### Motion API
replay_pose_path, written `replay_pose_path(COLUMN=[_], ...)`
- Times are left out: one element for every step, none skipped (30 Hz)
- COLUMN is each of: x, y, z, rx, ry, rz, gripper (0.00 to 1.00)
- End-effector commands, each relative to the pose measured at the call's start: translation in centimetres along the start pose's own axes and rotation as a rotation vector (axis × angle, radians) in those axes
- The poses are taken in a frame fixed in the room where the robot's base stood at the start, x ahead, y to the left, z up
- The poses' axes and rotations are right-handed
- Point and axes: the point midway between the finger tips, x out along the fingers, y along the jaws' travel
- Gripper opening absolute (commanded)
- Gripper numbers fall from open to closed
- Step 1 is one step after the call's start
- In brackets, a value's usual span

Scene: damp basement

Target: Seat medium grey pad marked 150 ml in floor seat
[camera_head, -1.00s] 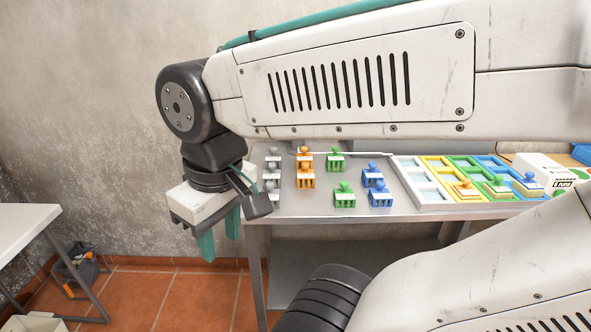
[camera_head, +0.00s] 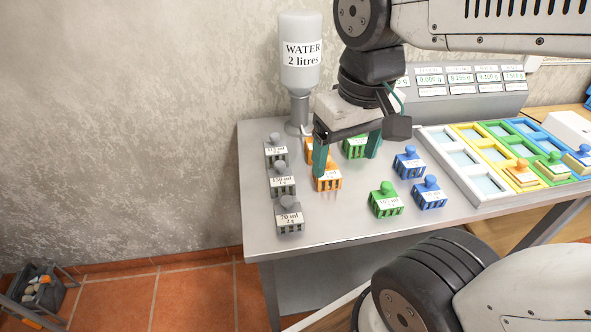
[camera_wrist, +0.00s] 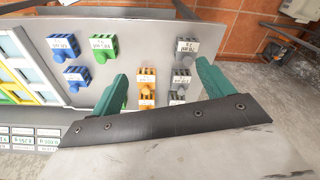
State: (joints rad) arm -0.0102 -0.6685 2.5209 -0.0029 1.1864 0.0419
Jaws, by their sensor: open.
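The grey pad that seems marked 150 ml (camera_head: 282,184) stands upright on the metal table, in the middle of a row of three grey pads at the left. It also shows in the wrist view (camera_wrist: 181,79). My gripper (camera_head: 345,164) is open and empty above the orange and green pads, to the right of the grey row. In the wrist view my fingers (camera_wrist: 162,70) point over the table, with orange and grey pads between them. A tray of framed seats (camera_head: 477,196) lies at the right; its white column looks empty. I cannot tell which seat is the floor seat.
Other grey pads stand behind (camera_head: 276,154) and in front (camera_head: 290,221) of it. Orange (camera_head: 327,182), green (camera_head: 385,205) and blue (camera_head: 429,199) pads stand to the right. A water bottle (camera_head: 300,65) stands at the back. The table front (camera_head: 300,242) is clear.

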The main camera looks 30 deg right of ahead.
Motion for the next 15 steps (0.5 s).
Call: replay_pose_path(x=[0.4, 0.7, 1.1, 1.5, 2.0, 2.6, 3.2, 3.8, 4.7, 5.4, 6.1, 7.1, 7.8, 8.5, 9.4], y=[-0.1, -0.2, -0.2, -0.3, -0.3, -0.4, -0.5, -0.6, -0.8, -0.9, -1.0, -1.2, -1.3, -1.5, -1.7], z=[-1.5, -2.5, -3.9, -5.0, -6.1, -7.7, -8.8, -9.8, -11.3, -12.3, -13.2, -14.4, -15.2, -16.0, -16.9], rx=[0.015, 0.029, 0.048, 0.065, 0.080, 0.103, 0.118, 0.134, 0.154, 0.167, 0.182, 0.198, 0.211, 0.221, 0.235], ry=[-0.016, -0.021, -0.030, -0.034, -0.041, -0.048, -0.053, -0.058, -0.064, -0.069, -0.074, -0.079, -0.083, -0.086, -0.091], rz=[0.000, 0.000, 0.001, 0.001, 0.002, 0.003, 0.003, 0.004, 0.005, 0.006, 0.007, 0.009, 0.010, 0.011, 0.012], gripper=[0.80, 0.80, 0.80, 0.80, 0.80, 0.80, 0.80, 0.80, 0.80, 0.80, 0.80, 0.80, 0.80, 0.80, 0.80])
